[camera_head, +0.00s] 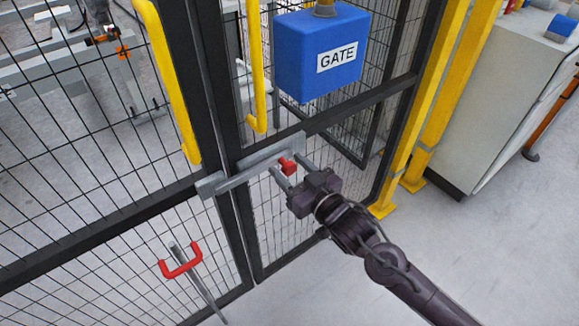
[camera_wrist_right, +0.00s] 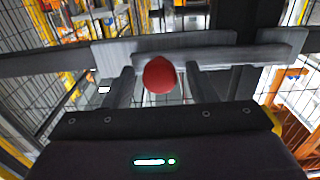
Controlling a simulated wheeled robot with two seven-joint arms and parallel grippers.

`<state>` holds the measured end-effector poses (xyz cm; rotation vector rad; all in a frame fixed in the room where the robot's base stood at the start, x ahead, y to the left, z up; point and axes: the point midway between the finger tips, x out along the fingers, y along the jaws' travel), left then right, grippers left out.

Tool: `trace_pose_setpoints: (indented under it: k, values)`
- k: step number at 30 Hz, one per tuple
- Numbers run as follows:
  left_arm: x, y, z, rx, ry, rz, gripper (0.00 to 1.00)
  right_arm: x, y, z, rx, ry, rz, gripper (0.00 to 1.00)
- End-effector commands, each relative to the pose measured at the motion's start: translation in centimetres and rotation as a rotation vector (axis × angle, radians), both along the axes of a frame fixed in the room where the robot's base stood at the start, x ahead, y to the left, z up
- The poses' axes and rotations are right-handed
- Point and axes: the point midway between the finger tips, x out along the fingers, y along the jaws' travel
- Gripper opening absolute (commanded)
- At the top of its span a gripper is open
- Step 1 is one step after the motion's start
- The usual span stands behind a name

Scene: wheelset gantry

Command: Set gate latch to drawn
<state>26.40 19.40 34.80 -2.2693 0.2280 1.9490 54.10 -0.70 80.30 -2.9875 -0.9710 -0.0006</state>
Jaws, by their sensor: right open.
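The gate latch (camera_head: 245,173) is a grey metal sliding bar on the black mesh gate, spanning the gap between two dark frame posts. Its red knob (camera_head: 287,167) sticks out near the right end; in the wrist view the red knob (camera_wrist_right: 160,75) is near the middle. My right gripper (camera_head: 288,162) is open, with one finger on each side of the knob. In the wrist view a gap shows between the knob and the right gripper's fingers (camera_wrist_right: 159,82); contact is not visible. My left gripper is not in view.
A blue box labelled GATE (camera_head: 322,52) hangs above the latch. Yellow handles (camera_head: 170,85) stand on the gate posts. Yellow posts (camera_head: 432,110) and a grey cabinet (camera_head: 510,95) stand right. Floor at lower right is clear.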

Motion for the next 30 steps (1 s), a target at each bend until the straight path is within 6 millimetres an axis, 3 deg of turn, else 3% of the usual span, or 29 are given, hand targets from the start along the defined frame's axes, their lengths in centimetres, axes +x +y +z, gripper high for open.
trace_pose_setpoints:
  k: [11,22,30]
  values:
    - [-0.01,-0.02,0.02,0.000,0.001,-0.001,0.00,0.56,0.45,-0.04,-0.001,0.001,0.000,0.50]
    - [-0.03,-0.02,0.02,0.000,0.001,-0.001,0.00,0.55,0.42,-0.04,-0.001,0.001,0.000,0.02]
    - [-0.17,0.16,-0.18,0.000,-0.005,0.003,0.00,1.24,-0.48,0.12,-0.004,0.000,-0.003,0.00]
